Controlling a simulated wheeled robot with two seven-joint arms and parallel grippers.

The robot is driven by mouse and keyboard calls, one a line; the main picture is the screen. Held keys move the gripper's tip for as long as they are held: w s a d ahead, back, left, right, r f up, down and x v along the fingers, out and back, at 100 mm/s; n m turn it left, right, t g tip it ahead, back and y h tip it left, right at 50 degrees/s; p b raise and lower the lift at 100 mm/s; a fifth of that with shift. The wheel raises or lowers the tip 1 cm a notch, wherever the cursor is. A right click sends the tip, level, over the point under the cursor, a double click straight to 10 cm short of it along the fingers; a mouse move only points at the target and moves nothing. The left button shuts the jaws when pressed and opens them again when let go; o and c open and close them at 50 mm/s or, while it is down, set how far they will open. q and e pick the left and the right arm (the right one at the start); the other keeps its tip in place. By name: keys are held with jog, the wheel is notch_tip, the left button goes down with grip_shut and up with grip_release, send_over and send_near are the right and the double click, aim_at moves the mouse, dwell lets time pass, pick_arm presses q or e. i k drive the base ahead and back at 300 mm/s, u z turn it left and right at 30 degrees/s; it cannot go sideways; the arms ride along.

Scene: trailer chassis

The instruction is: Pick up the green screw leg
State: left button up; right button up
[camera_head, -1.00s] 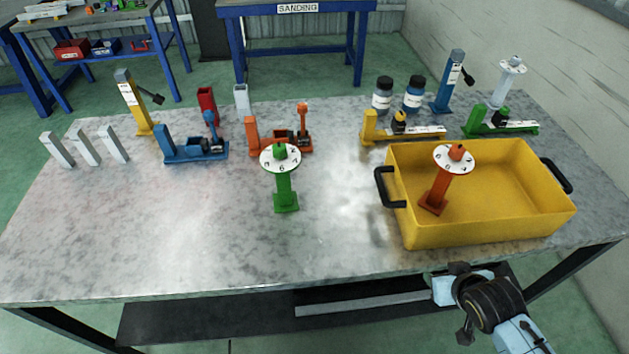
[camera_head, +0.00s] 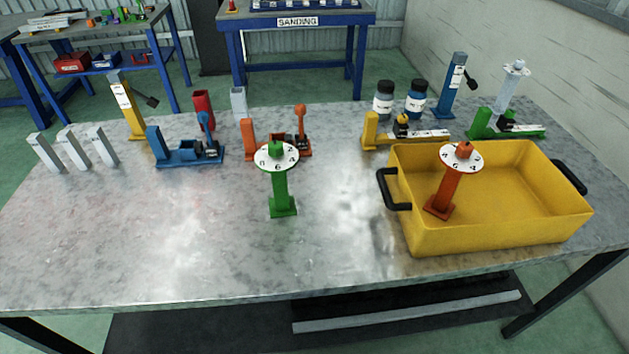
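The green screw leg (camera_head: 282,190) stands upright near the middle of the metal table. It has a green square foot, a green post, a white numbered disc and a green knob on top. Nothing touches it, and it shows in full. Neither of my grippers is in the head view now.
A yellow crate (camera_head: 490,240) with black handles holds an orange screw leg (camera_head: 445,190) at the right. Blue (camera_head: 188,154) and orange (camera_head: 275,146) clamp-like parts stand behind the green leg. Grey posts (camera_head: 73,149) stand far left. The table's front left is clear.

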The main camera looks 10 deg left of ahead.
aim_at(282, 204)
jog(key=z, duration=1.05)
jog(key=k, duration=0.8)
jog(key=u, duration=1.45)
jog(key=i, duration=0.5)
jog(key=z, duration=0.05)
